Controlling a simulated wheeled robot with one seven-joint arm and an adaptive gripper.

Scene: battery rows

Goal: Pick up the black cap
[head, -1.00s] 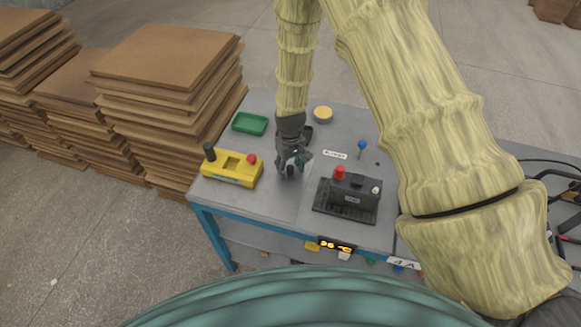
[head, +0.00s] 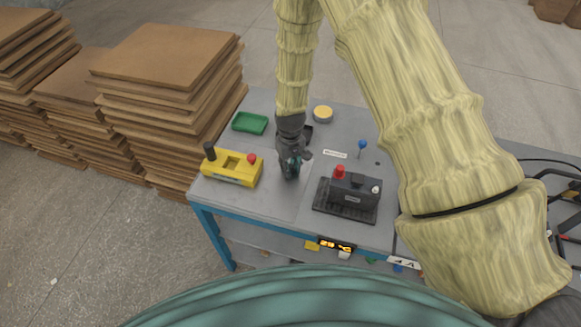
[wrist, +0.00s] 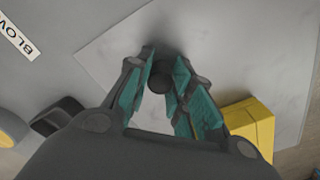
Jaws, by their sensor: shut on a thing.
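The black cap (wrist: 161,80) is a small dark round piece, seen in the wrist view between the teal-padded fingers of my gripper (wrist: 166,72). My gripper is shut on it, low over a pale sheet (wrist: 115,50) on the grey table. In the head view my gripper (head: 291,167) is between the yellow block and the dark device, and it hides the cap there. I cannot tell whether the cap still touches the table.
A yellow block (head: 232,169) with a black knob and a red button stands left of my gripper. A dark device (head: 352,190) with a red knob stands to the right. A green tray (head: 249,123) and a yellow disc (head: 323,113) lie behind. Board stacks (head: 165,65) stand left.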

